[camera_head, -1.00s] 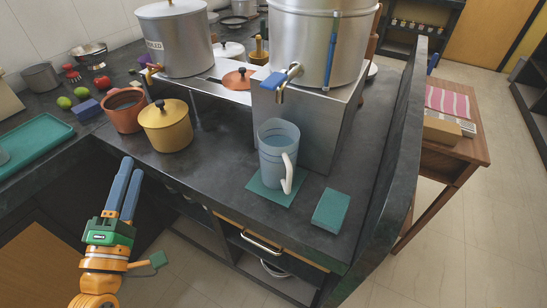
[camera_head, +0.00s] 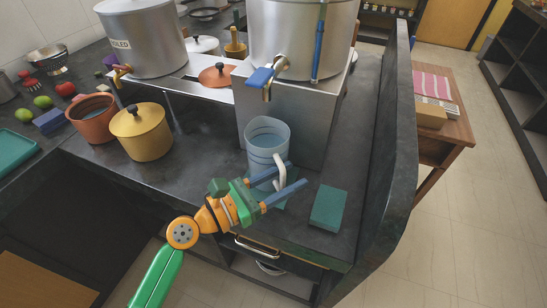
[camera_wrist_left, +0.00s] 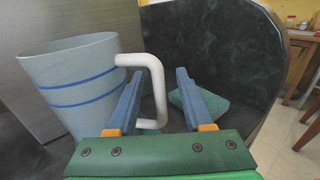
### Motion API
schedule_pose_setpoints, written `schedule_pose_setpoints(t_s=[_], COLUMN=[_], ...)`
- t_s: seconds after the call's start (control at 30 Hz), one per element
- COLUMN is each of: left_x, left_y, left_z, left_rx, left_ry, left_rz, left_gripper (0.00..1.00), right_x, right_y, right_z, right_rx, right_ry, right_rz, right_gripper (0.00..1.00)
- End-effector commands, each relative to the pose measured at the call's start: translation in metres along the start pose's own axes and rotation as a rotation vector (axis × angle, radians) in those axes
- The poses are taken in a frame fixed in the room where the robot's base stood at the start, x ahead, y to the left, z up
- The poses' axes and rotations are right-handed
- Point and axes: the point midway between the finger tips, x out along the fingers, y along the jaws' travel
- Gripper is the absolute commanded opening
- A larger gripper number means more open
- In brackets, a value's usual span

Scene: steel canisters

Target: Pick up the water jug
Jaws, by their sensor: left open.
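The water jug (camera_head: 266,140) is a pale blue-grey vessel with blue bands and a white handle. It stands upright on a green mat (camera_head: 288,201) in front of the steel stand, below the large canister's tap. My left gripper (camera_head: 296,175) is open in front of the jug, its blue fingers pointing right at handle height. In the left wrist view the jug (camera_wrist_left: 75,85) is at the left and its white handle (camera_wrist_left: 157,85) shows beyond and between the two fingers (camera_wrist_left: 157,98). No grip on the handle shows. My right gripper is not in view.
A green sponge-like block (camera_head: 328,207) lies right of the jug. The steel stand (camera_head: 290,110) carries a large canister (camera_head: 295,40) with a blue-handled tap (camera_head: 262,77). A yellow pot (camera_head: 141,133) and a terracotta pot (camera_head: 92,117) stand left. A dark raised panel (camera_head: 392,150) bounds the right.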

Motion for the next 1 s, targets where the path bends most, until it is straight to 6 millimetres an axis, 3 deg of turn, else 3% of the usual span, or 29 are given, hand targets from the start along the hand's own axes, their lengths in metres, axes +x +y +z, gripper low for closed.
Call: schedule_pose_setpoints(t_s=[0.13,0.37,0.53,0.57,1.0], left_x=[0.021,0.023,0.023,0.023,0.022], left_y=[0.001,0.001,0.001,0.001,0.001], left_z=[0.002,0.000,0.000,0.000,0.000], left_rx=[0.000,0.002,0.002,0.002,0.002], left_ry=[-0.002,0.001,0.001,0.001,0.001], left_rz=[0.003,0.003,0.004,0.004,0.004], left_gripper=[0.51,0.48,0.02,0.00,0.00], right_x=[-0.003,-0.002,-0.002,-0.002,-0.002], right_y=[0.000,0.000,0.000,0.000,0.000], right_z=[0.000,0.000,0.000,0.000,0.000], right_rx=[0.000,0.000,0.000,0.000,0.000], right_ry=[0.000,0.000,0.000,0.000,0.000], right_rz=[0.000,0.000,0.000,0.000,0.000], right_gripper=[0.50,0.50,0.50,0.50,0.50])
